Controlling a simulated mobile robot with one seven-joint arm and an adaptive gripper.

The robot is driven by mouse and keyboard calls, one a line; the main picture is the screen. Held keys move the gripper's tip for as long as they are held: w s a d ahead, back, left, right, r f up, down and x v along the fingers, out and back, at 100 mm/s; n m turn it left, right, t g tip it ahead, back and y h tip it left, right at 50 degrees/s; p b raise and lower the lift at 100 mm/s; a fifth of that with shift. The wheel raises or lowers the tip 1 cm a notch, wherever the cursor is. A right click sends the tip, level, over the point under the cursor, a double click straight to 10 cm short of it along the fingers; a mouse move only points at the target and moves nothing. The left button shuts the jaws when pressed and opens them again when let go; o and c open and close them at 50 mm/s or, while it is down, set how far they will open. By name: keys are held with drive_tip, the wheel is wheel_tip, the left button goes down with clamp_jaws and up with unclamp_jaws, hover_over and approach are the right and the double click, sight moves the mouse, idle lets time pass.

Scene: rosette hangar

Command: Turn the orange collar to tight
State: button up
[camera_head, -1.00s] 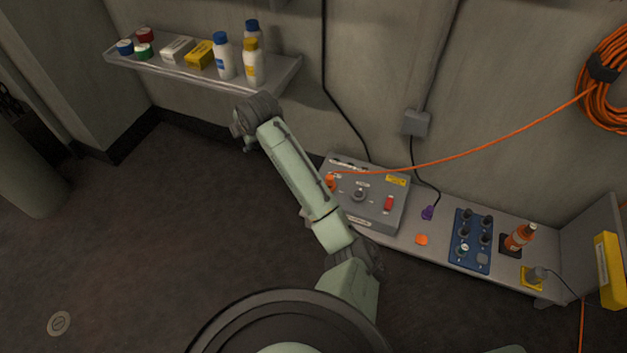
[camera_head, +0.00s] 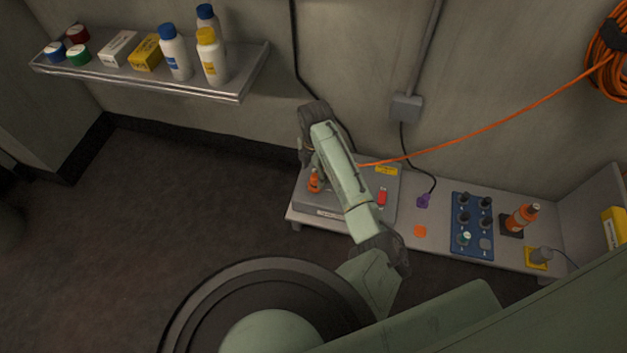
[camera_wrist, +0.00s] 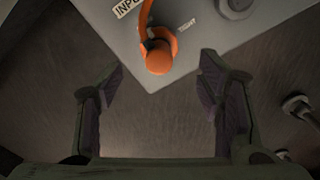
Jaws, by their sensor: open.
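The orange collar (camera_wrist: 159,55) shows in the wrist view on the grey panel box (camera_wrist: 205,25), near the box's edge, with an orange cable running up from it. A label reading "TIGHT" is to its right. In the head view the orange collar (camera_head: 314,181) is at the left part of the box (camera_head: 325,208), beside my arm. My gripper (camera_wrist: 160,80) is open and empty, its two fingers apart on either side below the collar, not touching it. My arm hides much of the box's middle in the head view.
The orange cable (camera_head: 480,128) stretches across to a coil on the wall. A red switch (camera_head: 382,197) sits on the box. A shelf (camera_head: 200,83) with bottles hangs at upper left.

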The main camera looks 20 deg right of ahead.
sight(314, 182)
wheel_tip(314, 182, down, 7)
drive_tip(key=shift+r+b, duration=0.15)
drive_tip(key=shift+b, duration=0.2)
drive_tip(key=c, duration=1.1)
drive_tip(key=shift+c, duration=0.2)
